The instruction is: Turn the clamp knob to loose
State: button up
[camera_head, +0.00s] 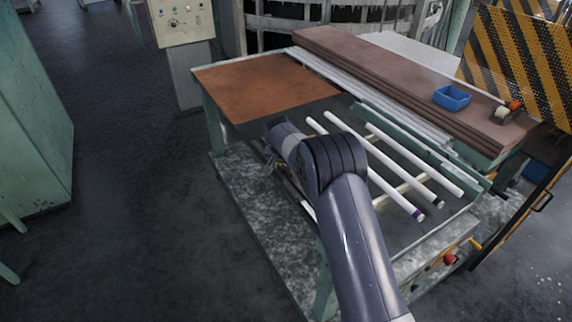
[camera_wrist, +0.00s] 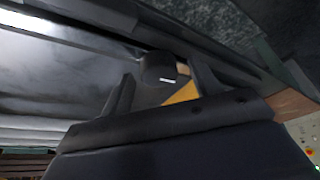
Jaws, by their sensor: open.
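The clamp knob (camera_wrist: 158,66) is a dark round knob with a short white mark, in the upper middle of the wrist view. My gripper (camera_wrist: 162,76) is open, with one dark finger on each side of the knob in the picture. I cannot tell whether the fingers touch it. A yellow-orange piece (camera_wrist: 182,94) shows just below the knob, partly hidden by my gripper. In the head view my gripper (camera_head: 272,163) is small and mostly hidden behind my arm, at the left end of the tubing table; the knob is not visible there.
Several white tubes (camera_head: 416,165) lie across the table's frame. A brown board (camera_head: 265,85) covers the table's far left part. A blue bin (camera_head: 452,98) and a tape dispenser (camera_head: 506,112) sit on stacked brown boards behind. A control panel (camera_head: 182,20) stands at the back left. The floor at left is open.

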jog(key=c, duration=1)
jog(key=shift+b, duration=0.3)
jog(key=n+b, duration=0.1)
jog(key=n, duration=0.1)
jog(key=n+y+b, duration=0.1)
jog(key=shift+d+f+n+b, duration=0.1)
jog(key=shift+d+n+b, duration=0.1)
jog(key=shift+n+b, duration=0.15)
jog(key=n+y+b, duration=0.1)
jog(key=n, duration=0.1)
jog(key=n+y+b, duration=0.1)
jog(key=n, duration=0.1)
jog(key=shift+d+n+g, duration=0.1)
jog(key=shift+n+g, duration=0.2)
jog(key=shift+n, duration=0.05)
jog(key=n+g+y, duration=0.1)
jog(key=n, duration=0.3)
jog(key=shift+w+b, duration=0.15)
jog(key=shift+b, duration=0.25)
jog(key=shift+w+d+n+g+y, duration=0.1)
jog(key=shift+n+g+y, duration=0.25)
jog(key=shift+n, duration=0.7)
jog(key=shift+n+g+y, duration=0.25)
jog(key=shift+n+g, duration=0.2)
jog(key=shift+n, duration=0.6)
